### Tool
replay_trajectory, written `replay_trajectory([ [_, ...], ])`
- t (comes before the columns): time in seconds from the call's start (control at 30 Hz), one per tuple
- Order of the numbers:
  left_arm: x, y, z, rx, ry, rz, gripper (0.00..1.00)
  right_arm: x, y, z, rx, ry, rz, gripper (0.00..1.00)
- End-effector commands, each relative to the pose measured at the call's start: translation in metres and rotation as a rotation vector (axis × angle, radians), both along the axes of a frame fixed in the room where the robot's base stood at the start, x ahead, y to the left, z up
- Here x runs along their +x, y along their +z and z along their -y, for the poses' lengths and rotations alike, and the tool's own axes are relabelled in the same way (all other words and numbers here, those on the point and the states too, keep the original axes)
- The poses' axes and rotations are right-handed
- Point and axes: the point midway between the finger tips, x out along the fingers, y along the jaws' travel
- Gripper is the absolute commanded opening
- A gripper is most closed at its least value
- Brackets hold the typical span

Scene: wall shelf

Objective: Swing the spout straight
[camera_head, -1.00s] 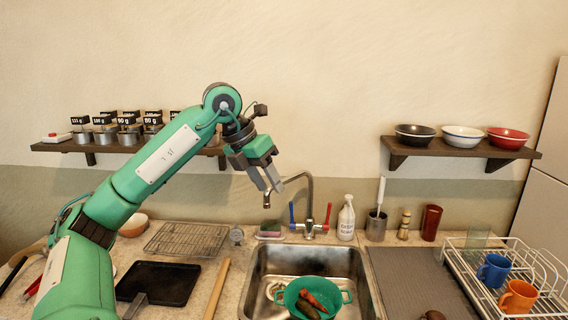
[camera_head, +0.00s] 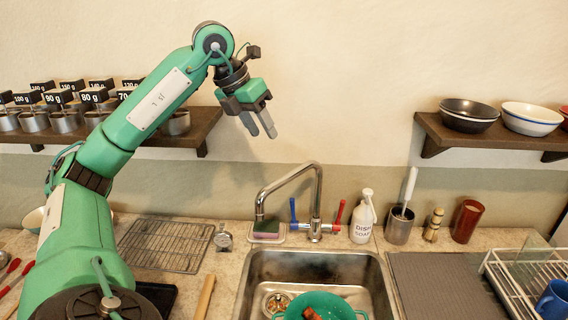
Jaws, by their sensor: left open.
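The faucet's metal spout (camera_head: 289,181) rises behind the sink, bends at the top and slants to the left, its tip hanging over the sink's back left edge. The blue tap handle (camera_head: 293,210) and red tap handle (camera_head: 340,212) flank its base. My left gripper (camera_head: 262,131) is open and empty, fingers pointing down. In the picture it is above and left of the spout's upper bend, apart from it. My right gripper is not in view.
The sink (camera_head: 247,290) holds a green colander (camera_head: 342,306). A sponge (camera_head: 267,229) sits left of the faucet base, a soap bottle (camera_head: 362,217) right of it. The left shelf (camera_head: 203,128) is behind my left arm; the right shelf (camera_head: 440,131) holds bowls.

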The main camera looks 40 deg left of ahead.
Motion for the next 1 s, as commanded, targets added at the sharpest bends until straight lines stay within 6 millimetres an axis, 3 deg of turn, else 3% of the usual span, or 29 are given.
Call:
replay_trajectory([
  [0.17,0.006,-0.018,0.003,0.001,-0.001,-0.005,0.41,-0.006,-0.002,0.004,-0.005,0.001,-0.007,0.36],
  [0.63,0.042,-0.1,0.019,0.0,-0.002,-0.005,0.41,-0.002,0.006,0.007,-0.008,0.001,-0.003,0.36],
  [0.8,0.05,-0.117,0.022,-0.001,-0.001,-0.002,0.41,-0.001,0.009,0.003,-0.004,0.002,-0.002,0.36],
  [1.0,0.053,-0.124,0.023,0.0,0.0,-0.001,0.41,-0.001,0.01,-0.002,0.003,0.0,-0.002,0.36],
])
